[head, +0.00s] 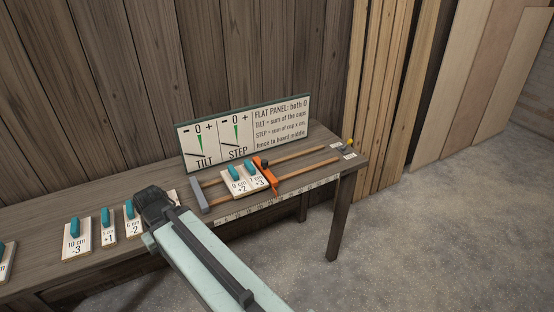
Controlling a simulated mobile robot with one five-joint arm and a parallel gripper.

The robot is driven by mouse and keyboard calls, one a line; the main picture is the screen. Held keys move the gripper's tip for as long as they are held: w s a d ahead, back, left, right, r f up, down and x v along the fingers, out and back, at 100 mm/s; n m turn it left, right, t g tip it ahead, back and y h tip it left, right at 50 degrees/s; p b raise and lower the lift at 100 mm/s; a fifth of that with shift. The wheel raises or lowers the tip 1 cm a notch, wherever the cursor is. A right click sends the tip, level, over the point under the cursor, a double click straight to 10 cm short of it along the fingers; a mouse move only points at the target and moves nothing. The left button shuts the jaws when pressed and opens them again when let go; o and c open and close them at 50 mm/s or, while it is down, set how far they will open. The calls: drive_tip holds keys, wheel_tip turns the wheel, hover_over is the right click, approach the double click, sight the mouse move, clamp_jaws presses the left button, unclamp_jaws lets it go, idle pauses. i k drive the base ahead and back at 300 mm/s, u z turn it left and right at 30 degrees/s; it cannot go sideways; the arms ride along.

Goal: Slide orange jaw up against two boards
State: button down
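The orange jaw (265,172) sits across two wooden rails on the bench, right beside the right-hand board. No clear gap shows between them, but I cannot tell if they touch. The two boards, a left one (233,190) and a narrower right one (262,184), lie side by side, each with a teal handle on top. My gripper (152,203) is left of the grey block, in front of a board. Its fingers are hidden, so its opening does not show.
Several other boards with teal handles, such as one marked 10 cm (77,243), lie along the bench (45,218) to the left. A sign with TILT and STEP gauges (243,135) stands behind the rails. The rails (312,168) are clear right of the jaw.

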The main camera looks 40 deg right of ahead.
sight(262, 164)
drive_tip(key=i, duration=0.95)
drive_tip(key=u, duration=0.05)
